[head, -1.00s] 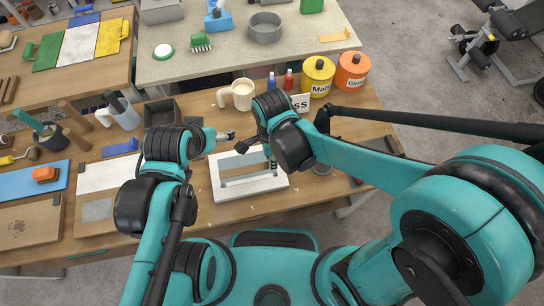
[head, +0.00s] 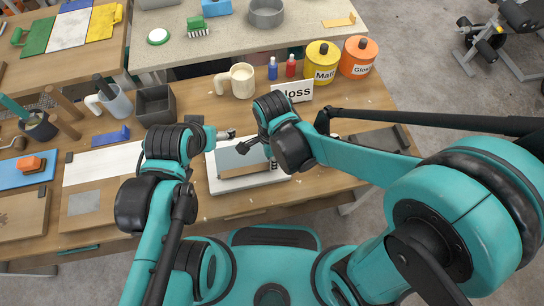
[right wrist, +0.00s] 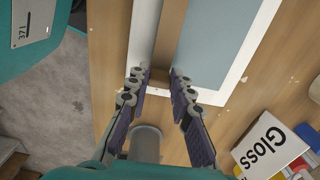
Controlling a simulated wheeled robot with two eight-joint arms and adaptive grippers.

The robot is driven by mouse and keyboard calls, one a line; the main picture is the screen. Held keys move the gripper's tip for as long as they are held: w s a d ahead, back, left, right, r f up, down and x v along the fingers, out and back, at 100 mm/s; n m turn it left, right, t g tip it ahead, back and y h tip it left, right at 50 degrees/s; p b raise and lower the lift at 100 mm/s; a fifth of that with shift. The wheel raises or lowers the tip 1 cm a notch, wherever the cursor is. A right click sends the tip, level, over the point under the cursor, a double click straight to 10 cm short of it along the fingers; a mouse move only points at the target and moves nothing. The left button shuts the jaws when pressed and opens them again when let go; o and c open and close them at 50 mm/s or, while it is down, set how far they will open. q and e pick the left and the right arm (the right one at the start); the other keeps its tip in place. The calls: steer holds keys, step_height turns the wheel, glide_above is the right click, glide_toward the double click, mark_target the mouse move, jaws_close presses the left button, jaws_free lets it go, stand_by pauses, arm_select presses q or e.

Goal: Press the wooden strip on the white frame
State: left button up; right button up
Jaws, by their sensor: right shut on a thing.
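The white frame (head: 222,187) lies on the wooden table in front of me, with a pale blue-grey panel (head: 236,160) inside it. In the right wrist view the frame's white border (right wrist: 250,60) and the panel (right wrist: 212,45) show beside a brown wooden strip (right wrist: 172,35). The strip runs up the picture between the fingers of my right gripper (right wrist: 160,76), which is shut on it near its end. In the head view my right wrist partly covers the frame. My left gripper (head: 228,134) is at the frame's far left corner; its fingers are too small to judge.
Behind the frame stand a cream mug (head: 242,82), small blue and red bottles, a Gloss sign (head: 292,91), a yellow tin (head: 321,62) and an orange tin (head: 357,57). A dark open box (head: 155,104) and a blue block (head: 110,137) are to the left.

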steer(key=shift+f, duration=0.25)
stand_by(0.4)
steer(key=o, duration=0.9)
steer(key=shift+r, duration=0.1)
step_height(320, 180, up, 12)
steer(key=shift+f, duration=0.1)
stand_by(0.6)
